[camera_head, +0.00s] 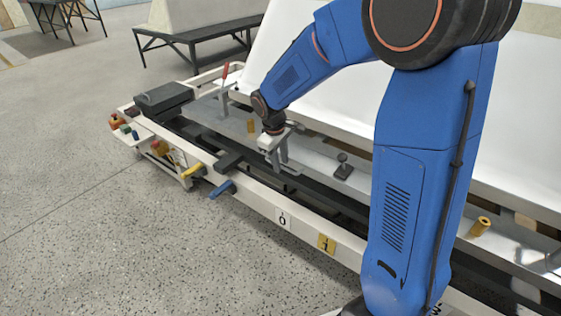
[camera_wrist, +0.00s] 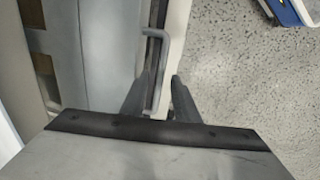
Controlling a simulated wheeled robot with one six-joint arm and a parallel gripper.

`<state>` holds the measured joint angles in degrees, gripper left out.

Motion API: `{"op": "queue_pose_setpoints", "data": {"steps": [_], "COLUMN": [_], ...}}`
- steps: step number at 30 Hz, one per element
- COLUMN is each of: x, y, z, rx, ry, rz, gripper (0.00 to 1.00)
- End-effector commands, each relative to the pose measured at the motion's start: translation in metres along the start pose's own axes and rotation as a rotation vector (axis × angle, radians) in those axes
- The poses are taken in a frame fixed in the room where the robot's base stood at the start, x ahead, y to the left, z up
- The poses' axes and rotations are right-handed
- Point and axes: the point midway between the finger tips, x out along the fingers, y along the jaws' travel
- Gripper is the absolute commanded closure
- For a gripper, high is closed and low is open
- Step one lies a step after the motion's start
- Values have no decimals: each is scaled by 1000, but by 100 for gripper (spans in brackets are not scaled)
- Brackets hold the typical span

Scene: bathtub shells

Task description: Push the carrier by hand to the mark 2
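The carrier looks like the long grey plate (camera_head: 215,110) on the dark rails of a cream frame, though its edges are hard to tell. A bent grey bar handle (camera_wrist: 164,60) shows in the wrist view. My gripper (camera_head: 281,160) is low over the plate. In the wrist view its fingers (camera_wrist: 165,78) are apart, with the bar between them, nearer the left finger; contact cannot be told. A white tag marked 0 (camera_head: 283,218) and a yellow tag marked 1 (camera_head: 326,243) are on the front rail. I cannot make out mark 2; my arm covers part of the rail.
A red-handled lever (camera_head: 225,76), a brass post (camera_head: 250,127) and a black knob (camera_head: 343,166) stand along the bench. Yellow (camera_head: 193,171) and blue (camera_head: 222,189) handles stick out in front. White tub shells (camera_head: 300,75) rise behind. The floor in front is clear.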

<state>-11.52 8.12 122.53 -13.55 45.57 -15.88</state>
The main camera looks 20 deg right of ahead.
Motion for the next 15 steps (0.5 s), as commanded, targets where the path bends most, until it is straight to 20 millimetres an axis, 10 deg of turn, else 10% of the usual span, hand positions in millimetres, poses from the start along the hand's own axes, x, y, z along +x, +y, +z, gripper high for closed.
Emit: {"op": "queue_pose_setpoints", "data": {"steps": [15], "x": [-34], "y": [1], "z": [0], "rx": [0], "ry": [3], "rz": [2], "gripper": [72]}}
